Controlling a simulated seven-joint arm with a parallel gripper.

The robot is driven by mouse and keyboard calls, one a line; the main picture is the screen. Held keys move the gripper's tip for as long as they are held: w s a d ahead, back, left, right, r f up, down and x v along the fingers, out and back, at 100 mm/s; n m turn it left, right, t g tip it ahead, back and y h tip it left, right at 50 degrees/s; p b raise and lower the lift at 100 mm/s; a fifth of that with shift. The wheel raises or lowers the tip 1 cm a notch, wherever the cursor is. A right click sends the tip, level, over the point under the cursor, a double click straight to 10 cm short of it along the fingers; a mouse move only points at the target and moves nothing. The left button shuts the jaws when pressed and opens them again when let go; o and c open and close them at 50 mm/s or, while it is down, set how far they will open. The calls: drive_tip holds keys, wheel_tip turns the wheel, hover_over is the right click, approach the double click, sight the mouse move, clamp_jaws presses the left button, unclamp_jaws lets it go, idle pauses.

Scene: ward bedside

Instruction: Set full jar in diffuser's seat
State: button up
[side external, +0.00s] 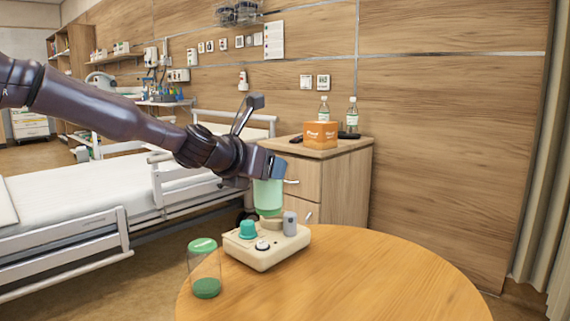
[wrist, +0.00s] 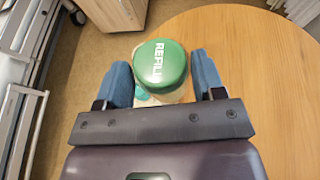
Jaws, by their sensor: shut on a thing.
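The full jar (side external: 268,197) is pale green and upright in my gripper (side external: 266,170), above the back of the diffuser. In the wrist view its green lid (wrist: 160,66), marked REFILL, sits between the two blue fingers of my gripper (wrist: 163,78), which is shut on it. The diffuser (side external: 265,258) is a cream base on the round table, with a teal knob, a dark dial and a grey cylinder on top. The jar's bottom is close over a beige raised part at its back; I cannot tell whether they touch. In the wrist view the jar hides most of the diffuser.
A clear jar (side external: 204,268) with a green lid and a little green at its bottom stands at the table's left edge. The table's (side external: 390,280) right side is bare. Behind are a bedside cabinet (side external: 340,185) with an orange box and bottles, and a bed (side external: 90,195).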

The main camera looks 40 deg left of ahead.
drive_tip(key=s+a+r+m+h, duration=0.1)
drive_tip(key=s+r+h, duration=0.1)
drive_tip(key=s, duration=0.8)
drive_tip(key=w+a+f+m+h, duration=0.1)
drive_tip(key=w+a, duration=0.2)
drive_tip(key=w, duration=0.7)
drive_tip(key=w+a+m+h, duration=0.2)
drive_tip(key=w+a, duration=0.2)
drive_tip(key=w, duration=0.6)
wheel_tip(320, 180, down, 8)
drive_tip(key=shift+s+d+r, duration=0.15)
drive_tip(key=shift+s+r, duration=0.05)
drive_tip(key=shift+s, duration=0.05)
drive_tip(key=shift+f, duration=0.55)
idle(0.4)
drive_tip(key=o, duration=1.3)
drive_tip(key=shift+f, duration=0.1)
